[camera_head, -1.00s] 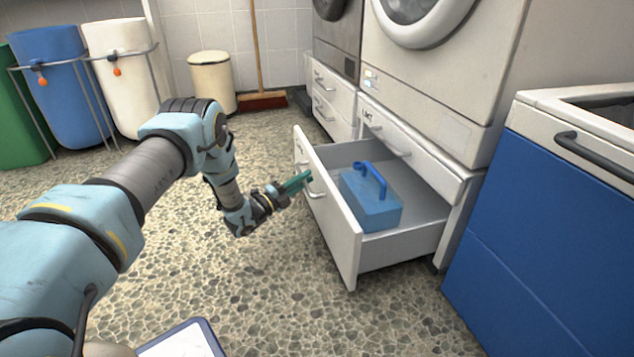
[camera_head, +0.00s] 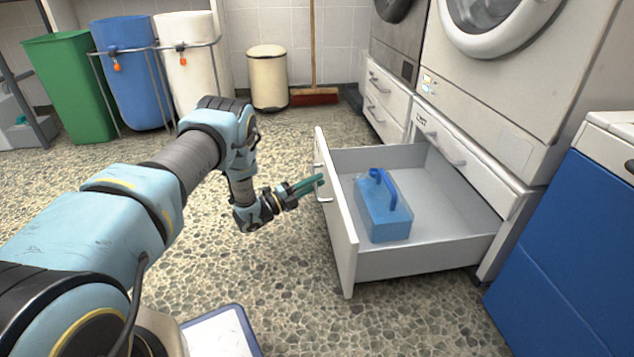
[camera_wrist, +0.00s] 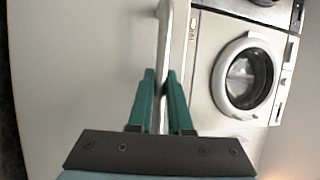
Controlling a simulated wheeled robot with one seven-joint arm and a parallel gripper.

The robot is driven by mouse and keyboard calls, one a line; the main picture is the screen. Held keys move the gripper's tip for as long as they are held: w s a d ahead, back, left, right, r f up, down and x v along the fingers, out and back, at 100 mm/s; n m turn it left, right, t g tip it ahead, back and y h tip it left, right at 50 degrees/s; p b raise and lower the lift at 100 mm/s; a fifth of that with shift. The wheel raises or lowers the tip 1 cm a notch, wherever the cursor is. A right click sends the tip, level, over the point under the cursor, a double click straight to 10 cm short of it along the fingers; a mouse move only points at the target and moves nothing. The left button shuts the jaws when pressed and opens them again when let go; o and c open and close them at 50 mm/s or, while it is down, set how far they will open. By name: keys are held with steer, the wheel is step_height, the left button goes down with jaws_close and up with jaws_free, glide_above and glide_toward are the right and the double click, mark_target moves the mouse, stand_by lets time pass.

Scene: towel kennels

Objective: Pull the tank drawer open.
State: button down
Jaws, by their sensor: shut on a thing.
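The tank drawer (camera_head: 345,215) stands pulled out from the lower unit under the pale washing machine, with its inside in plain view. A blue tank (camera_head: 383,215) with a darker blue handle sits inside, in the front left part of the drawer. My gripper (camera_head: 318,181) is at the drawer's front face, with its green fingers on the bar handle (camera_head: 324,199). In the wrist view the two green fingers (camera_wrist: 161,100) are on either side of the metal handle bar (camera_wrist: 165,45), shut on it.
A blue-fronted unit (camera_head: 560,255) stands right of the drawer. A cream bin (camera_head: 268,80), a broom (camera_head: 314,95) and green (camera_head: 72,85), blue (camera_head: 135,75) and white (camera_head: 187,65) bins stand behind. The speckled floor is clear left of the drawer.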

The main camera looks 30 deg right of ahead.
steer(key=c, duration=0.8)
jaws_free()
steer(key=shift+c, duration=0.2)
steer(key=a+f+p, duration=0.2)
steer(key=a+p, duration=0.1)
steer(key=a, duration=0.7)
steer(key=shift+s+a+p, duration=0.15)
steer(key=shift+a+p, duration=0.2)
steer(key=shift+p, duration=0.05)
